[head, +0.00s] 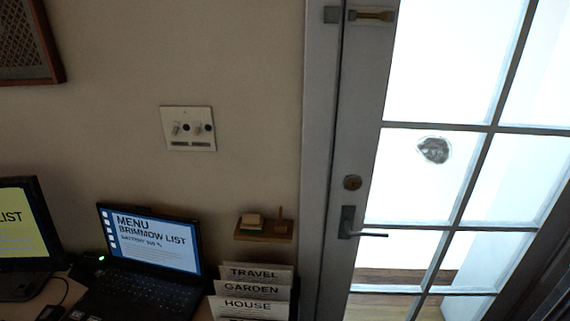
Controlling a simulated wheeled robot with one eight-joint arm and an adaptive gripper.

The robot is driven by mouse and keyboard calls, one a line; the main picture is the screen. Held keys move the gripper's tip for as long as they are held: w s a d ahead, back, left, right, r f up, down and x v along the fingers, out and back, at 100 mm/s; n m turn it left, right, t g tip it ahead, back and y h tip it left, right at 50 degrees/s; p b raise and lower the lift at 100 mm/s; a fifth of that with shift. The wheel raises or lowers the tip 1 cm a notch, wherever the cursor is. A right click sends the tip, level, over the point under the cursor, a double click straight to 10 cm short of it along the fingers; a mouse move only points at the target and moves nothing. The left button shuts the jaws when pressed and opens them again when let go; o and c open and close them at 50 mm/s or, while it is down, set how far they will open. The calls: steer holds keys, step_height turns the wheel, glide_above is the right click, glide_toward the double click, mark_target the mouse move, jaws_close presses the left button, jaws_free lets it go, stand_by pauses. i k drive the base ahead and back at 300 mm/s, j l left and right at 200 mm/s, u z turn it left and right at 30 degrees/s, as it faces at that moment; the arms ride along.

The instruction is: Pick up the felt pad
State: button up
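A small wooden ledge (262,235) is fixed to the wall between the laptop and the door. A small pale tan block (250,220) with a darker lower part lies on its left half; it may be the felt pad, but it is too small to be sure. A small brown upright piece (281,218) stands on the ledge to its right, apart from it. My gripper is not in view.
Below the ledge, a rack of cards (250,288) reads TRAVEL, GARDEN and HOUSE. An open laptop (150,240) and another screen (20,230) stand to the left. A glazed door with a lever handle (348,222) is to the right. A switch plate (187,128) is on the wall.

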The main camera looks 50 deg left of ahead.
mark_target(251, 223)
steer(key=u, duration=2.25)
